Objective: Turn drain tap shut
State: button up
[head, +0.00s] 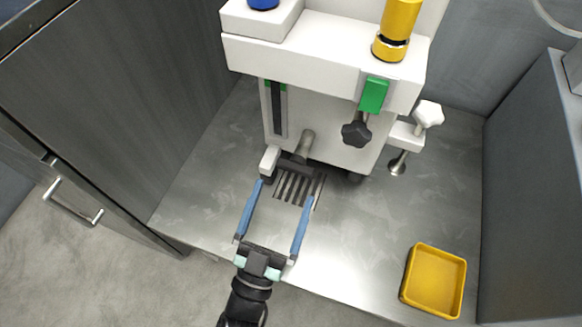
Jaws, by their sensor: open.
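The drain tap looks to be the short metal spout (306,143) low on the front of the white machine, with a dark crossbar across its end. A small white block sits at the crossbar's left end; I cannot tell whether it is the tap's handle. My gripper (285,191) is open, with its two blue fingers spread wide. The tap's exact turn position is too small to tell.
The white machine (325,52) stands on a metal counter (365,240). A slotted drain (296,190) lies below the spout. A black knob (356,133), a green block (374,95) and a white star knob (429,113) are to the right. A yellow tray (413,282) sits front right.

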jog(key=s+a+p, duration=0.1)
jog(key=s+a, duration=0.1)
jog(key=s, duration=0.3)
jog(key=shift+s, duration=0.35)
